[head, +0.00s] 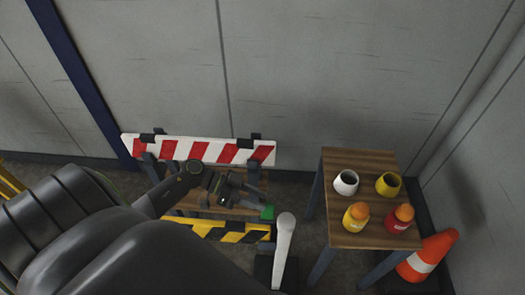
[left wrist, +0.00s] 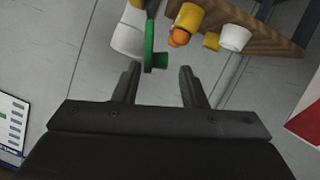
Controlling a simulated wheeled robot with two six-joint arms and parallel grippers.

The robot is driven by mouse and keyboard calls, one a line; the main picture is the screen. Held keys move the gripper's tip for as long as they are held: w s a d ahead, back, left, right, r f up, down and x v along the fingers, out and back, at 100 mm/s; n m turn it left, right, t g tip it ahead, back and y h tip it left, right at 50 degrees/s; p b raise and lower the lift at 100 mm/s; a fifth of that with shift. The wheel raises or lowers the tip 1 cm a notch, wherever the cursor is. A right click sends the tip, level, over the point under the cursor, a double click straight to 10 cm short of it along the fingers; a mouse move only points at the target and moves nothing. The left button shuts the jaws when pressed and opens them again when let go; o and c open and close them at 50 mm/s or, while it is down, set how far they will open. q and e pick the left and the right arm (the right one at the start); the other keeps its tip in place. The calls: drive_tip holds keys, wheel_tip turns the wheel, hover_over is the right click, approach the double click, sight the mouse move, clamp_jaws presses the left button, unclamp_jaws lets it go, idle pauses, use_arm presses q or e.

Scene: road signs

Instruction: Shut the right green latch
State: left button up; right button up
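The right green latch (head: 268,212) is at the right end of the yellow-and-black striped board (head: 232,232), beside a white post (head: 284,245). No other green latch shows. My right gripper is not in view.
A red-and-white striped board (head: 215,151) forms the barrier's back. A wooden table (head: 362,168) on the right holds a white cup (head: 346,182), a yellow cup (head: 388,184) and two bottles. An orange cone (head: 430,256) leans beside it. Grey walls close the back and right.

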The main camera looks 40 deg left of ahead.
use_arm(q)
drive_tip(key=shift+x, duration=1)
drive_tip(key=shift+s, duration=0.15)
drive_tip(key=c, duration=0.8)
drive_tip(key=shift+r+p, duration=0.15)
drive_tip(key=shift+p, duration=0.25)
